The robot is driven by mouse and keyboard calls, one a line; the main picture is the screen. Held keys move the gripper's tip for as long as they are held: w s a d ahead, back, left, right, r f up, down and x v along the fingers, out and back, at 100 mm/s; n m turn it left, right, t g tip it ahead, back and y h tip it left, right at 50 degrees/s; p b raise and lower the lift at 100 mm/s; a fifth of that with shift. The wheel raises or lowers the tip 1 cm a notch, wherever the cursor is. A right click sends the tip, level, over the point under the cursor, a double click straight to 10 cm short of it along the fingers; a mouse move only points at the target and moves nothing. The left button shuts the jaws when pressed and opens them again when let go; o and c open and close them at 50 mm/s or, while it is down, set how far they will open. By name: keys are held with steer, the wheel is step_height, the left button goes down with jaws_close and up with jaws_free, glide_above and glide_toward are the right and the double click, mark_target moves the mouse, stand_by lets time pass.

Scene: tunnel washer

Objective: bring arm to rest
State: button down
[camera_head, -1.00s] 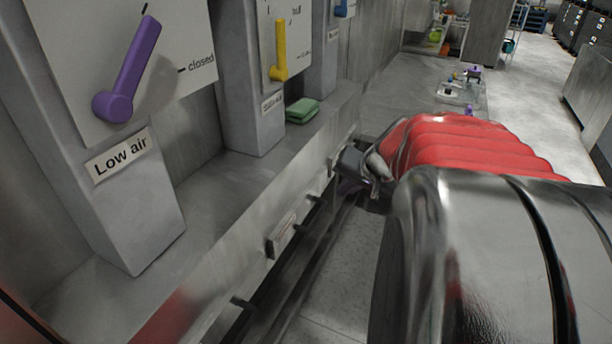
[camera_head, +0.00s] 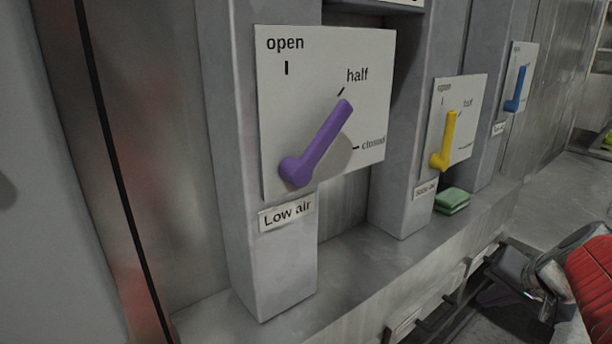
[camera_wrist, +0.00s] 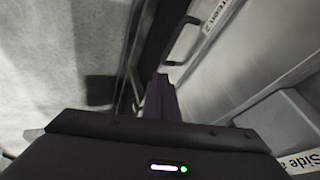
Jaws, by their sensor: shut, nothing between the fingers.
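My gripper (camera_wrist: 160,86) is shut and empty in the wrist view, its dark fingers together above a pale speckled floor. In the head view my gripper (camera_head: 497,292) hangs low at the right, in front of the ledge, apart from the levers. My red-sleeved arm is cut off by the right edge. The purple Low air lever (camera_head: 318,143) points at the half mark. The yellow lever (camera_head: 447,140) points up, close to its half mark. The blue lever (camera_head: 516,90) stands farther back, pointing up.
A green sponge-like block (camera_head: 453,200) lies on the metal ledge (camera_head: 345,285) beside the yellow lever's post. A dark bar handle (camera_wrist: 183,40) runs along the ledge front in the wrist view. A grey wall or panel (camera_head: 40,200) fills the left side. Open floor (camera_wrist: 60,60) lies below the gripper.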

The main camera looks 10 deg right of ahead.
steer(key=s+a+n, duration=0.2)
steer(key=a+n, duration=0.1)
steer(key=a, duration=0.5)
steer(key=s+a+f+n+g, duration=0.1)
steer(key=s+a+n, duration=0.1)
steer(key=a, duration=0.7)
steer(key=s+a+n+y, duration=0.1)
steer(key=s+a+n, duration=0.2)
steer(key=a, duration=0.6)
steer(key=shift+f+n, duration=0.4)
steer(key=shift+n, duration=0.7)
steer(key=shift+s+a, duration=0.1)
